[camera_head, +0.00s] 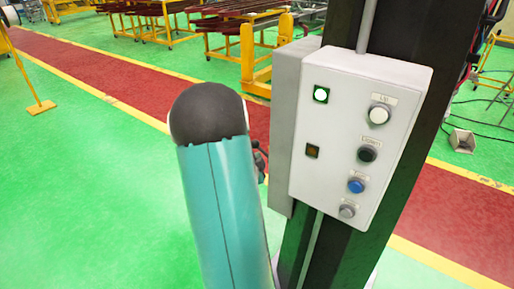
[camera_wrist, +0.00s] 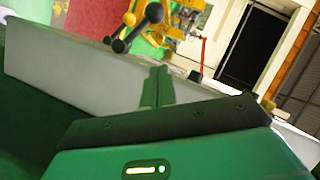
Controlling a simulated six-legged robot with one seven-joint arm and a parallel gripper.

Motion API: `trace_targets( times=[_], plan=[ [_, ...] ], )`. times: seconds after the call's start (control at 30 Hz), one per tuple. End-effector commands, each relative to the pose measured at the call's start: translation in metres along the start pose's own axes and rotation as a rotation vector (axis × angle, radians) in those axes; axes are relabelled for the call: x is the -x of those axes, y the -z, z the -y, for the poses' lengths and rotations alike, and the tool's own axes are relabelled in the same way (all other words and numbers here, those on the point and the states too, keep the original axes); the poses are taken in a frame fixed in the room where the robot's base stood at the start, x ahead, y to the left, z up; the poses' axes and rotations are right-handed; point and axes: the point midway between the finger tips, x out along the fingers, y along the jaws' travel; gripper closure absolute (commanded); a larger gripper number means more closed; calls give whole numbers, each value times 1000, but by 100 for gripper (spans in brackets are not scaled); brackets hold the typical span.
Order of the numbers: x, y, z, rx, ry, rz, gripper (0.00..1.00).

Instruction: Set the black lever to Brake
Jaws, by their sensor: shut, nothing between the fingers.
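The black lever (camera_wrist: 138,30) shows in the wrist view at the upper middle, as a tilted dark bar with round black knobs. It stands beyond the pale grey edge of what looks like the control box (camera_wrist: 75,80). My gripper (camera_wrist: 158,82) is in the lower middle of the wrist view, its narrow green fingers together and empty. It appears apart from the lever, below it in the picture. In the head view, my teal arm hides the gripper. A small dark shape shows beside the arm at the box's left; I cannot tell whether it is the lever. No Brake label is readable.
The control box (camera_head: 335,190) on a dark post carries white (camera_head: 379,114), black (camera_head: 367,153), blue (camera_head: 356,185) and grey (camera_head: 347,210) buttons.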

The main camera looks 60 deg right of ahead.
Motion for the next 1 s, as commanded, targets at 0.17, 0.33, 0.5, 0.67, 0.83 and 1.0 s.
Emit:
trace_targets(
  times=[0.17, 0.33, 0.5, 0.67, 0.83, 1.0],
  plan=[
    [-8, 0, 0, 1, 0, 1, 100],
    [-33, -1, 0, 3, 1, 1, 100],
    [-67, -1, 0, 2, 0, 1, 100],
    [-98, -1, 0, 2, 0, 2, 100],
    [-118, -20, 0, 3, 0, 4, 100],
    [-127, -28, 0, 2, 0, 2, 100]
  ],
)
